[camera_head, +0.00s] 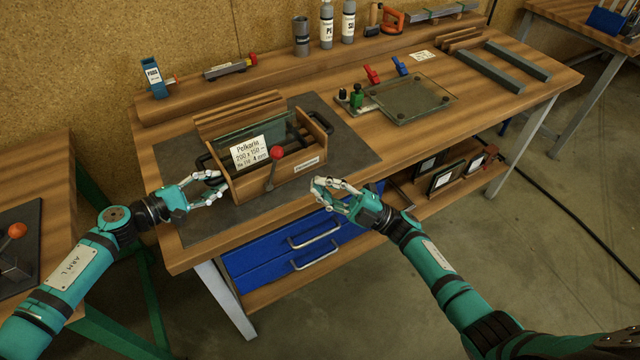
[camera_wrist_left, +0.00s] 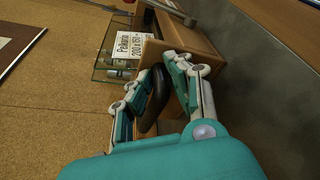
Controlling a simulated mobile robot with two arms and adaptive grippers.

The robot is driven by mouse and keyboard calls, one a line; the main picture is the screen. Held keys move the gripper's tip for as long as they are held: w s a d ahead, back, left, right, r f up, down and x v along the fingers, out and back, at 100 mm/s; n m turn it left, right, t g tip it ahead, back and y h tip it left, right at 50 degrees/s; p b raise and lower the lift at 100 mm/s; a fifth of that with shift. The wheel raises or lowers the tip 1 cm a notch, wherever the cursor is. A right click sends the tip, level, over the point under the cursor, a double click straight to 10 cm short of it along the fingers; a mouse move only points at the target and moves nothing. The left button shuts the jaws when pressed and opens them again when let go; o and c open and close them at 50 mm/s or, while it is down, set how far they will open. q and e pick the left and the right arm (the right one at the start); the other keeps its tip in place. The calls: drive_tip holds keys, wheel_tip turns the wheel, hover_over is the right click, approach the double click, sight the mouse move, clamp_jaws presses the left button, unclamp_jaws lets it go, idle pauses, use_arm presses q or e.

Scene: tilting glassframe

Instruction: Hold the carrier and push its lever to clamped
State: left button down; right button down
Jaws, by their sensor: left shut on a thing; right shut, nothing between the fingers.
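The wooden carrier (camera_head: 240,187) stands on the dark mat of the workbench, holding glass panes with a white label reading Pelkarin (camera_head: 250,153). Its lever (camera_head: 271,172) on the front side has a red knob (camera_head: 276,153) and stands tilted up. My left gripper (camera_head: 218,184) is shut on the carrier's dark handle at its left end; the left wrist view shows the handle (camera_wrist_left: 155,100) between the fingers. My right gripper (camera_head: 316,187) is shut and empty, in front of the bench edge, right of the lever and apart from it.
A glass plate (camera_head: 414,98) with red and blue clamps lies right of the carrier. Bottles (camera_head: 327,25) and tools stand on the back ledge. Blue drawers (camera_head: 285,250) are below the bench front. The mat (camera_head: 345,150) is clear right of the carrier.

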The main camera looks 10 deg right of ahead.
drive_tip(key=shift+f, duration=0.1)
drive_tip(key=c, duration=1.7)
unclamp_jaws()
drive_tip(key=shift+w+d+r, duration=0.1)
drive_tip(key=shift+w+r, duration=0.05)
drive_tip(key=shift+r, duration=0.05)
drive_tip(key=o, duration=0.7)
drive_tip(key=w+d+r+m+t+h, duration=0.1)
drive_tip(key=m+t+h, duration=0.1)
drive_tip(key=m+t, duration=0.1)
drive_tip(key=w+d+r+m+t+h, duration=0.1)
drive_tip(key=r+m+t+h, duration=0.1)
drive_tip(key=m+t, duration=0.1)
drive_tip(key=w+d+r+m+t+h, duration=0.1)
drive_tip(key=w+m+t+h, duration=0.1)
drive_tip(key=m, duration=0.3)
drive_tip(key=shift+r+m+t+h, duration=0.3)
drive_tip(key=shift+r+t+h, duration=0.05)
drive_tip(key=shift+t+h, duration=0.15)
drive_tip(key=m+g+h, duration=0.4)
drive_tip(key=m+h, duration=0.1)
drive_tip(key=m, duration=0.5)
approach(280, 156)
drive_tip(key=x, duration=1.1)
drive_tip(key=shift+w, duration=0.15)
drive_tip(key=shift+a, duration=0.1)
clamp_jaws()
